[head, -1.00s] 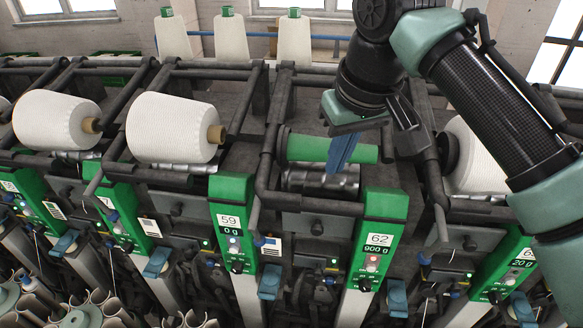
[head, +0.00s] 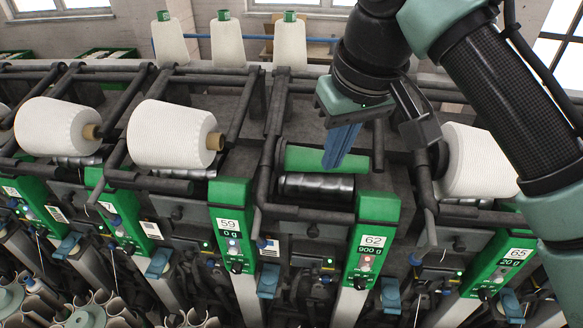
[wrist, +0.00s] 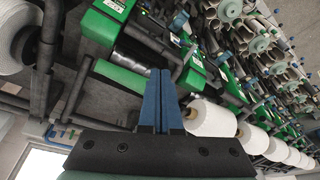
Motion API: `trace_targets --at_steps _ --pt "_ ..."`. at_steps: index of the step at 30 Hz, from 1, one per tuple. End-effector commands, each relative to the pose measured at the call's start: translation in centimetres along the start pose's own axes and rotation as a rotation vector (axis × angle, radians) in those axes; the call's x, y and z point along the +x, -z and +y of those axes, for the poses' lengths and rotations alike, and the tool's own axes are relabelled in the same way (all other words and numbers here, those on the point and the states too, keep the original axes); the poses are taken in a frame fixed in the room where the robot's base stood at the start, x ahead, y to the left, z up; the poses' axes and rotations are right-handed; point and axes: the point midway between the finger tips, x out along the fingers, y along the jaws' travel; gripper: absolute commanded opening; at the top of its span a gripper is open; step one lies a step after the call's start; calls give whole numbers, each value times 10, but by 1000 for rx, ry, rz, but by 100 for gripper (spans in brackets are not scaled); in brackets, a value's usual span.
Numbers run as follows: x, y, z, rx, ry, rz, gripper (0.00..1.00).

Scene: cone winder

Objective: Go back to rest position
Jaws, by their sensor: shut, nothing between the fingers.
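My gripper (head: 338,160) is shut and empty, its blue fingers pressed together and pointing down. In the head view it hangs in front of a bare green tube (head: 310,160) held at winding unit 62 (head: 374,240), overlapping the tube's right part. The picture does not settle whether the fingers touch the tube. In the wrist view the blue fingers (wrist: 161,95) lie side by side, with the green tube (wrist: 122,78) to their left.
White cones (head: 172,134) sit on units to the left, and another cone (head: 478,160) is at the right, behind my arm. Dark frame bars (head: 265,170) surround the tube. Several upright cones (head: 230,40) stand along the back.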

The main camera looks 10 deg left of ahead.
Motion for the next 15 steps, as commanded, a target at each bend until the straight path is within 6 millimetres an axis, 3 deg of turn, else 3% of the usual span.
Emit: trace_targets --at_steps 6,8,12,15 --pt "0 0 0 0 0 0 0" --pt "6 11 -11 -27 6 54 0" --pt "12 59 -55 -120 27 324 0" --pt "-5 98 -92 -173 40 612 0"
